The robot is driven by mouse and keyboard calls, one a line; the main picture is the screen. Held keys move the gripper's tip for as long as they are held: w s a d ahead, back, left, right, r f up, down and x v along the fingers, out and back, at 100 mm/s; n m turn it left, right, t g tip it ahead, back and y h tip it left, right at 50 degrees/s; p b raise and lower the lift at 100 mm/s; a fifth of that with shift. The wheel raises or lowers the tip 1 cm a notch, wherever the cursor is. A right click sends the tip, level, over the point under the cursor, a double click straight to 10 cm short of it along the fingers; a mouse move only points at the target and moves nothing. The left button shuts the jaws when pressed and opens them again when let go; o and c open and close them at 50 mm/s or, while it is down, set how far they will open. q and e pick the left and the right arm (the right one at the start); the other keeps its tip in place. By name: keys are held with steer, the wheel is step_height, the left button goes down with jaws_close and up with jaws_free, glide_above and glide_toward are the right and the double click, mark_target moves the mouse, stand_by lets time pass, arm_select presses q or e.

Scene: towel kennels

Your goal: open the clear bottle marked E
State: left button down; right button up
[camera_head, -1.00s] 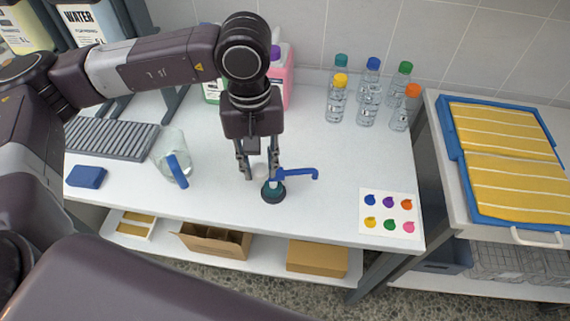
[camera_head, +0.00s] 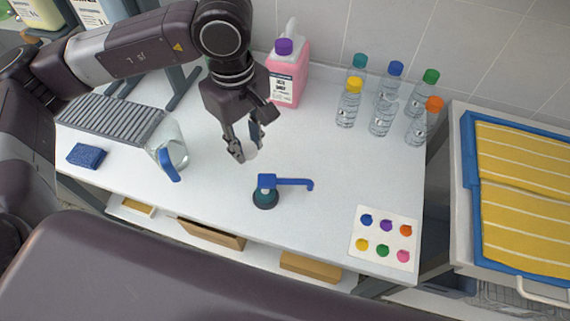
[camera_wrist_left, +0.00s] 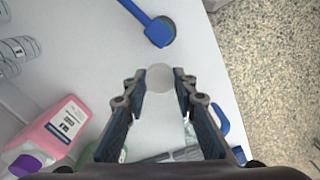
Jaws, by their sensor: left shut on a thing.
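Several clear bottles stand at the back right of the table, with teal, yellow (camera_head: 347,108), blue, green and orange (camera_head: 418,130) caps. One bottle (camera_head: 381,120) in their midst shows no coloured cap. Their labels are too small to read, so I cannot tell which is marked E. My left gripper (camera_head: 246,154) is over the middle of the table, shut on a pale, translucent round thing. That thing (camera_wrist_left: 160,78) shows between the fingertips in the left wrist view. A blue-handled fixture (camera_head: 288,183) on a dark teal round base is in front, apart from the gripper. My right gripper is not in view.
A pink jug (camera_head: 288,80) with a purple cap stands behind the gripper. A clear pitcher (camera_head: 172,150) with a blue handle, a ribbed grey tray (camera_head: 112,122) and a blue sponge (camera_head: 86,156) are at left. A card of coloured dots (camera_head: 384,238) lies front right. The table's centre right is clear.

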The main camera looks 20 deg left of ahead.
arm_select(q)
steer(key=n, duration=0.1)
steer(key=r+n, duration=0.1)
steer(key=n, duration=0.1)
steer(key=shift+w+d+n, duration=0.15)
steer(key=shift+w+n, duration=0.15)
steer(key=shift+w, duration=0.1)
steer(key=n, duration=0.3)
steer(key=w+n+p, duration=0.1)
steer(key=n, duration=0.1)
steer(key=shift+d+r, duration=0.15)
steer(key=shift+r, duration=0.25)
steer(key=w+d+r+n+p, duration=0.2)
steer(key=w+r+n, duration=0.1)
steer(key=n, duration=1.5)
steer(key=n+p, duration=0.2)
steer(key=n, duration=0.8)
glide_above(274, 168)
step_height(274, 168, down, 14)
step_height(274, 168, down, 4)
steer(key=shift+f+p, duration=0.1)
steer(key=shift+p, duration=0.25)
steer(key=shift+f, duration=0.15)
